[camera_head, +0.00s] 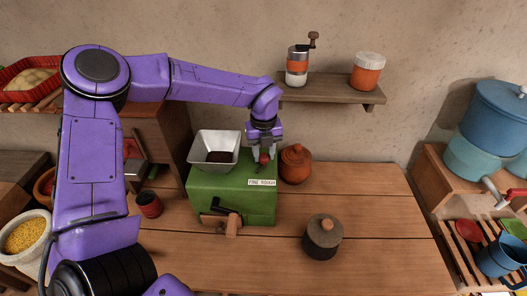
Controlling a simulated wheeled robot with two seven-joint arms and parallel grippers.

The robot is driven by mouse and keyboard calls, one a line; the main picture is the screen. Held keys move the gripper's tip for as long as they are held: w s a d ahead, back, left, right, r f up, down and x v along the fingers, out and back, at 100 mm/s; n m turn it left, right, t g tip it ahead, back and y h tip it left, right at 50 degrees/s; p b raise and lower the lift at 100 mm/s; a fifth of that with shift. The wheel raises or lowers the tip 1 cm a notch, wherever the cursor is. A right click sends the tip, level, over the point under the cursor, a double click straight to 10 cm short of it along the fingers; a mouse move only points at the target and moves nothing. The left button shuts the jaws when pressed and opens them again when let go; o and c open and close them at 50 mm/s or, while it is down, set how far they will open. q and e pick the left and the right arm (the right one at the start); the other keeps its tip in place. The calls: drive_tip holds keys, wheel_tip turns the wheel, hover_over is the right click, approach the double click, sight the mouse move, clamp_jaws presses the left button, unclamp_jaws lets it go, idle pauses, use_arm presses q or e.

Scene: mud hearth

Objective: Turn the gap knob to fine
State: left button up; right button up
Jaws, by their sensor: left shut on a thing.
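A green grinder (232,196) stands on the wooden table, with a metal hopper (198,151) of dark contents on top and a crank with a wooden handle (231,227) at its front. A white label (262,182) on its front seems to read "FINE" and "ROUGH". The small red gap knob (263,158) sits on top at the right, above the label. My left gripper (264,155) points down from above and is shut on the knob. The fingers hide part of the knob, and I cannot tell its exact setting. My right gripper is not in view.
A round orange lidded pot (295,164) stands close to the right of the gripper. A dark lidded jar (322,237) stands at the front right. A wall shelf (331,91) with a hand mill and a jar hangs above. The table's right part is clear.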

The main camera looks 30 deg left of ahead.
sight(263, 156)
use_arm(q)
drive_tip(key=shift+s+f, duration=0.15)
drive_tip(key=shift+f, duration=0.05)
drive_tip(key=o, duration=1)
drive_tip(key=shift+o, duration=0.2)
drive_tip(key=shift+r, duration=0.1)
drive_tip(key=shift+r, duration=0.3)
wheel_tip(263, 156, up, 10)
drive_tip(key=b, duration=0.2)
drive_tip(key=shift+b, duration=0.35)
drive_tip(key=shift+f, duration=0.1)
